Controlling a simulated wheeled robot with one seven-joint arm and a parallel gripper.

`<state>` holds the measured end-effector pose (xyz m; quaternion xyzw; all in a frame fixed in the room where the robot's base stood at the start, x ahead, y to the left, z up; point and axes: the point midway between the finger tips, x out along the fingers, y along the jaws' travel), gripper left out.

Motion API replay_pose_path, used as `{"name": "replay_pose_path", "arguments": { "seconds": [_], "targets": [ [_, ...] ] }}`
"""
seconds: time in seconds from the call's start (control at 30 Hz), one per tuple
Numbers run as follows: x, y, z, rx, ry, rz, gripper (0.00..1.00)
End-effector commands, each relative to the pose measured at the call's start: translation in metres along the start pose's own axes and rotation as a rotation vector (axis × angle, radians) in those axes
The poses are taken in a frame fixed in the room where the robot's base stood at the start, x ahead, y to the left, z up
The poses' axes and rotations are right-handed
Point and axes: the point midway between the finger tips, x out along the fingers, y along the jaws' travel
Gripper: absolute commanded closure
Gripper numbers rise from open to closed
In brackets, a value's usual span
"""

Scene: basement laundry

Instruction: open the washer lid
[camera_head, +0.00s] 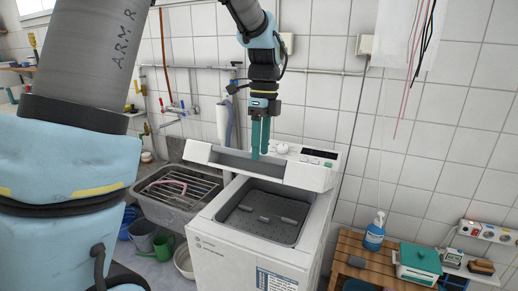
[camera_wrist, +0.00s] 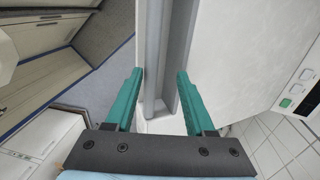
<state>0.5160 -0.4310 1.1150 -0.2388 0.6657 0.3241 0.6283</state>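The white washer (camera_head: 245,250) stands in the middle of the head view. Its top shows a dark speckled recessed area (camera_head: 240,222) with several grey bars in it. Behind this is a raised white strip with a long grey recess (camera_head: 226,160); I cannot tell lid from console for certain here. My gripper (camera_head: 260,156) points down over this strip, its teal fingers in front of it. In the wrist view the fingers are apart, with a grey channel (camera_wrist: 160,75) beyond and between them. Nothing is clearly clamped, and contact with the washer cannot be made out.
The control panel (camera_head: 318,158) is to the right of my gripper. A sink with a rack (camera_head: 180,190) is left of the washer. A wooden bench (camera_head: 350,245) with a blue bottle (camera_head: 375,233) and a teal-lidded box (camera_head: 419,260) is to the right. Tiled wall and pipes are behind.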

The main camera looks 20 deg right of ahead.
Motion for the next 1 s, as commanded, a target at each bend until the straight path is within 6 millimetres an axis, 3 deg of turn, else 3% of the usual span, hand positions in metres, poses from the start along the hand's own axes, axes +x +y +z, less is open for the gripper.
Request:
{"name": "replay_pose_path", "arguments": {
  "seconds": [0.2, 1.0],
  "targets": [
    [-0.003, -0.001, -0.001, 0.0, 0.001, -0.002, 0.5],
    [-0.053, -0.02, 0.0, 0.0, 0.0, -0.001, 0.5]
  ]
}}
